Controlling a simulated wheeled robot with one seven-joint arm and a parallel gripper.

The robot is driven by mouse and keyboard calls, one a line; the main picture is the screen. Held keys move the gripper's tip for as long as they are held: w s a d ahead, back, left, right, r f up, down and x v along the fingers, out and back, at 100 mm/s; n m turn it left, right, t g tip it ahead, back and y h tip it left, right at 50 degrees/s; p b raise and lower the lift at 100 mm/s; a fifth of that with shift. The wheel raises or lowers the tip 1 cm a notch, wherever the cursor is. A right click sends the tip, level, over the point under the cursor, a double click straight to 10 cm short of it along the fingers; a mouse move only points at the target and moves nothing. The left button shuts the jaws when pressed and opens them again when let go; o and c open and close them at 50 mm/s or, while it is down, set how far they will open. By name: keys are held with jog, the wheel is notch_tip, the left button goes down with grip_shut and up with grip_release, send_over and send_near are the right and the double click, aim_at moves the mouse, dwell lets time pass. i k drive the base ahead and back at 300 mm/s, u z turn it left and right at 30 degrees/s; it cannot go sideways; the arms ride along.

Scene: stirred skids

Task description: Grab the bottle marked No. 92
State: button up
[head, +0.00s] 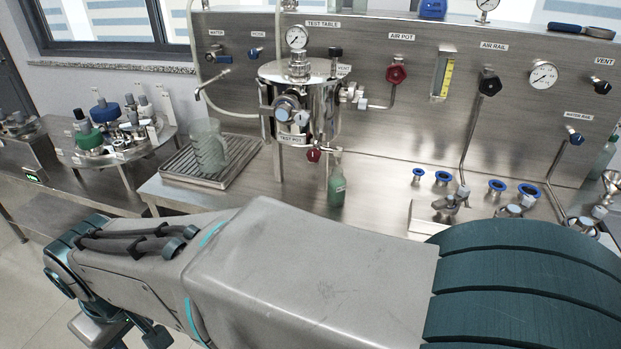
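A small green bottle (336,187) stands upright on the steel bench, just right of the steel pot; no number on it is readable. Another greenish bottle (604,158) stands at the far right edge, partly cut off. Several bottles, one with a green base (88,138), stand on the round carousel at left; their numbers are too small to read. My gripper (125,338) is at the lower left, low and well away from the bench bottles, partly cut off by the frame. Its fingers do not show clearly, and nothing is visibly held.
The steel pot (335,105) stands before a panel of valves and gauges. A clear jug (207,147) sits on a drip grate (182,166). Blue-rimmed fittings (497,185) and small valves crowd the bench's right side. My arm covers the bench's front edge. Floor shows at lower left.

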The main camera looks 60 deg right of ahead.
aim_at(336, 182)
jog(key=k, duration=0.35)
jog(key=z, duration=2.15)
jog(key=i, duration=0.5)
jog(key=u, duration=0.05)
